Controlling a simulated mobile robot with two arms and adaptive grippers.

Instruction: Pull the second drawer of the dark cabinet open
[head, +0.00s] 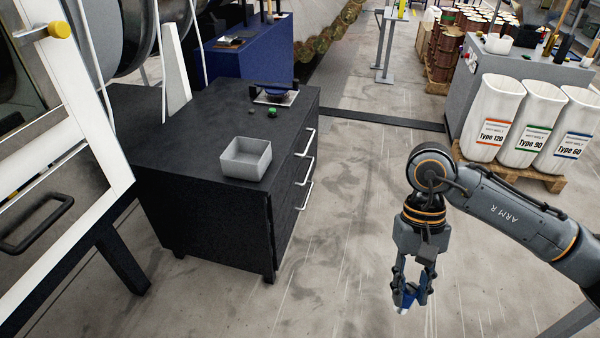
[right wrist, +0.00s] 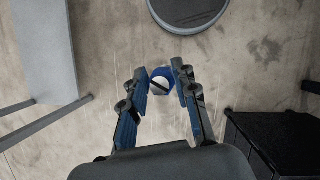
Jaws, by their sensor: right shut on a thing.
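The dark cabinet (head: 225,215) stands left of centre in the head view. Its drawer front faces right and carries silver bar handles: an upper one (head: 310,142), a second (head: 309,170) and a lower one (head: 304,195). The drawers look closed. My right gripper (head: 408,298) points down over the floor, well to the right of the handles. It is shut on a small blue and white object (right wrist: 159,80), which shows between the fingertips in the right wrist view. My left gripper is out of view.
A grey open box (head: 246,160) sits on the cabinet top, with small green and black items behind it. A white-framed machine door (head: 115,150) is at left. White bins (head: 495,115) stand on a pallet at right. Clear floor lies between cabinet and right arm.

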